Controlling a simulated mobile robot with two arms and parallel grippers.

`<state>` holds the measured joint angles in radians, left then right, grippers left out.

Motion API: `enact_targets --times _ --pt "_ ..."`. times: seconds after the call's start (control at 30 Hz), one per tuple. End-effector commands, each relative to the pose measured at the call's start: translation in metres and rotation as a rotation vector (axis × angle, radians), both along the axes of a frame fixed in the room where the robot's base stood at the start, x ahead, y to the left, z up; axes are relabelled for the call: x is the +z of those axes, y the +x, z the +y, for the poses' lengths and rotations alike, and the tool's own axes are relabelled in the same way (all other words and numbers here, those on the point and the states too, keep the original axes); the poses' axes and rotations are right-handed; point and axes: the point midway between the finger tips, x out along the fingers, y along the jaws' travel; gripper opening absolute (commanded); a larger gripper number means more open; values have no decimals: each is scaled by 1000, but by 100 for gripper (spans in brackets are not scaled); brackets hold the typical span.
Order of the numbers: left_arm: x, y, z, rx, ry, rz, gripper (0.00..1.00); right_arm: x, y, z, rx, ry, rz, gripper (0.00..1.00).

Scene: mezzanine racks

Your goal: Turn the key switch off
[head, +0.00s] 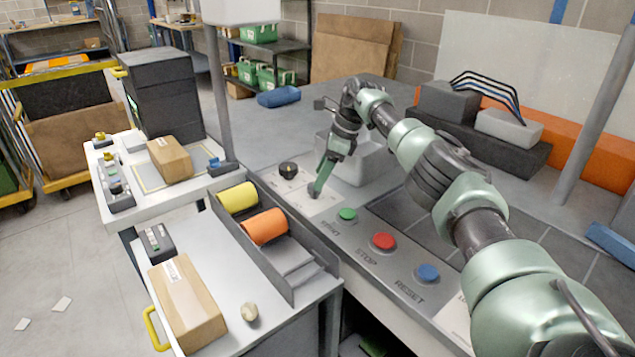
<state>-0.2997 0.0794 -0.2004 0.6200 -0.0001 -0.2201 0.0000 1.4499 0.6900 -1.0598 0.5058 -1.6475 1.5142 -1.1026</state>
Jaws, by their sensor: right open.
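The control panel (352,252) runs along the front edge of the grey bench. A round black knob (288,169) sits at its far left end. A small grey switch-like part (313,191) stands on a pale plate just right of the knob; it appears to be the key switch, but its key and position are too small to tell. My right gripper (319,184) reaches down from the right, open, with its fingertips right at this grey part. I cannot tell whether they touch it. My left gripper is not in view.
Green (347,215), red (383,241) and blue (428,273) buttons line the panel near my right arm. A grey box stands behind the gripper. Left of the panel are a tray with yellow and orange rolls (266,226) and a cardboard box (187,302).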

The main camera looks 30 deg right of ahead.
Motion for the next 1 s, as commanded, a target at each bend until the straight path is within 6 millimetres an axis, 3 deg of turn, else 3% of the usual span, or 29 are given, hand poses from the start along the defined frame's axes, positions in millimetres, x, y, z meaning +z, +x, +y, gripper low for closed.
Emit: enact_targets --times 0.1,0.3,0.87,1.0 --pt "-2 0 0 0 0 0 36 20 -5 -6 -1 0 -3 57" --pt "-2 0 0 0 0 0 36 39 -10 -12 0 0 0 57" --pt "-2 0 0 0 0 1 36 41 -11 -13 0 1 1 57" --pt "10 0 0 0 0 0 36 53 -11 -13 0 0 0 57"
